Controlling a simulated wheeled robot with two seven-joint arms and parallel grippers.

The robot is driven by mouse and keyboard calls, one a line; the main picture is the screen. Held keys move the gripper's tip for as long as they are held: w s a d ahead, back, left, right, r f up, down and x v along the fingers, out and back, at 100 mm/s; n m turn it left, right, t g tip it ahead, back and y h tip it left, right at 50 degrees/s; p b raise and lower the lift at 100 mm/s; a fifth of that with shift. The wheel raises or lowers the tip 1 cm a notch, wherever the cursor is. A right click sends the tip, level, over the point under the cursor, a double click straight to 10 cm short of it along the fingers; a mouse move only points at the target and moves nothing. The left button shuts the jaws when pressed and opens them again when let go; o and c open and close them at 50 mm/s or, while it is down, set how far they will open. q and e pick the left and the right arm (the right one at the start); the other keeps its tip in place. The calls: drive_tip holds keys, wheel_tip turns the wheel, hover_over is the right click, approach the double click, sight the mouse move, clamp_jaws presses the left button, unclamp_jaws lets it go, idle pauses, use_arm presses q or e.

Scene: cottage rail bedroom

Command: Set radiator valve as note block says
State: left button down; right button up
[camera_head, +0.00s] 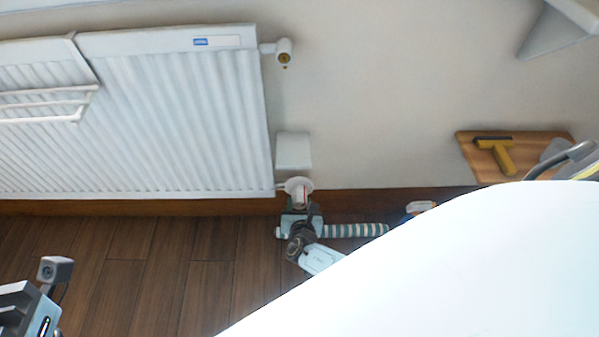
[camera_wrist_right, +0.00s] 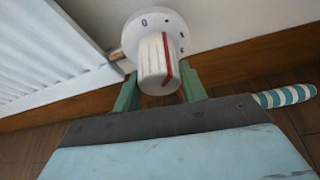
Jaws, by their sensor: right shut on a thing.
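The radiator valve (camera_head: 298,185) is a white knob low at the right end of the radiator. In the right wrist view the knob (camera_wrist_right: 152,62) has a red line along its right side. Its white collar has dark marks; a 0-like mark sits at the upper left, and the others are too small to read surely. My right gripper (camera_wrist_right: 160,88) is shut on the knob, with one green finger at each side. In the head view this gripper (camera_head: 299,208) is at the valve. Part of my left gripper (camera_head: 20,308) shows at the lower left; its fingertips are out of sight. I cannot make out a note block.
The white radiator (camera_head: 180,115) fills the left wall. A white box (camera_head: 293,151) sits just above the valve. A teal-and-white striped roll (camera_head: 355,230) lies on the floor right of it. A wooden board (camera_head: 520,150) with a yellow tool is at right. A large white surface (camera_head: 450,270) covers the lower right.

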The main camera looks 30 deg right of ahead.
drive_tip(key=shift+m+t+y, duration=0.5)
drive_tip(key=shift+m+y, duration=0.2)
drive_tip(key=shift+m, duration=0.3)
drive_tip(key=shift+m+t+y, duration=0.6)
drive_tip(key=shift+m, duration=0.7)
drive_tip(key=o, duration=1)
